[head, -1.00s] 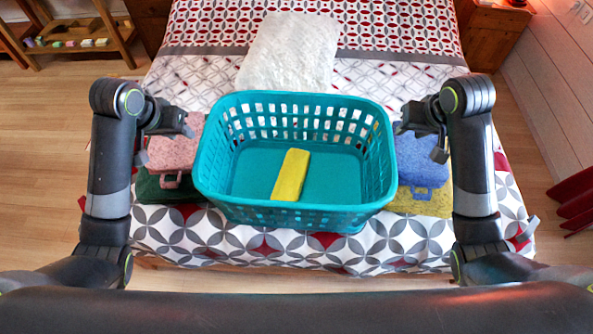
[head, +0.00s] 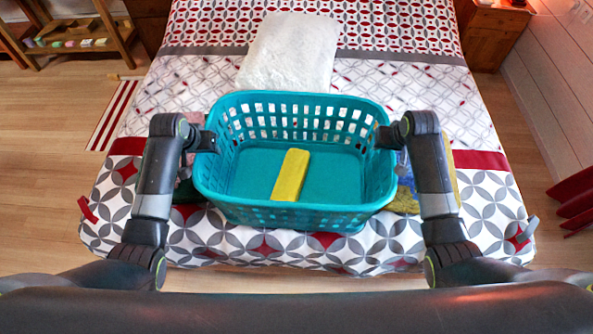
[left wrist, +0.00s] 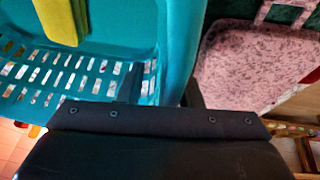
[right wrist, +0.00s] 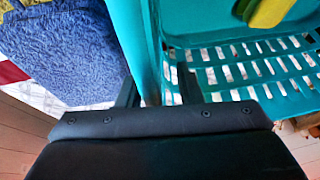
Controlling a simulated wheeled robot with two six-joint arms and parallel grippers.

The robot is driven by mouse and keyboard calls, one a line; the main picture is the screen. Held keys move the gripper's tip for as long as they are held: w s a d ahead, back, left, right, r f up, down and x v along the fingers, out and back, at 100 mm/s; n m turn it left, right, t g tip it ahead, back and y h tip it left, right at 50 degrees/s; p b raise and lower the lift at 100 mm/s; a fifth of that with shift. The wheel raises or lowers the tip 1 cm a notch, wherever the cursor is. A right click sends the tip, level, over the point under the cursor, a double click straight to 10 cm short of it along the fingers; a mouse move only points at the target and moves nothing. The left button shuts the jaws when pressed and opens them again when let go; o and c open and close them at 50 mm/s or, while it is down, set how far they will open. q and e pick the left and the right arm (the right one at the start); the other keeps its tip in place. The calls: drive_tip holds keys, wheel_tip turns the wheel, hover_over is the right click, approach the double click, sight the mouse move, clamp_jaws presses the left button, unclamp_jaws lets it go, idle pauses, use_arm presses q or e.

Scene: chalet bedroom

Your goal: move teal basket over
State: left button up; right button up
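The teal basket (head: 290,215) stands upright on the bed, with a yellow folded cloth (head: 291,175) on its floor. My left gripper (head: 207,141) is at the basket's left wall. In the left wrist view its fingers are apart, one inside and one outside the wall (left wrist: 182,45). My right gripper (head: 386,137) is at the right wall. In the right wrist view its fingers are also apart, straddling the wall (right wrist: 147,45). No firm grip shows on either side. My arms partly hide the basket's side walls.
A pink folded item (left wrist: 255,60) lies just left of the basket, and a blue one (right wrist: 62,50) just right, over a yellow one. A white folded blanket (head: 288,50) lies behind. The patterned bed (head: 470,205) is clear farther right and at its front strip.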

use_arm(q)
drive_tip(key=shift+w+d+f, duration=0.1)
drive_tip(key=shift+w+f, duration=0.1)
drive_tip(key=shift+f, duration=0.3)
use_arm(e)
drive_tip(key=shift+w+f, duration=0.2)
drive_tip(key=shift+f, duration=0.35)
use_arm(q)
clamp_jaws()
use_arm(e)
clamp_jaws()
use_arm(q)
drive_tip(key=shift+r, duration=0.1)
use_arm(e)
drive_tip(key=shift+r, duration=0.1)
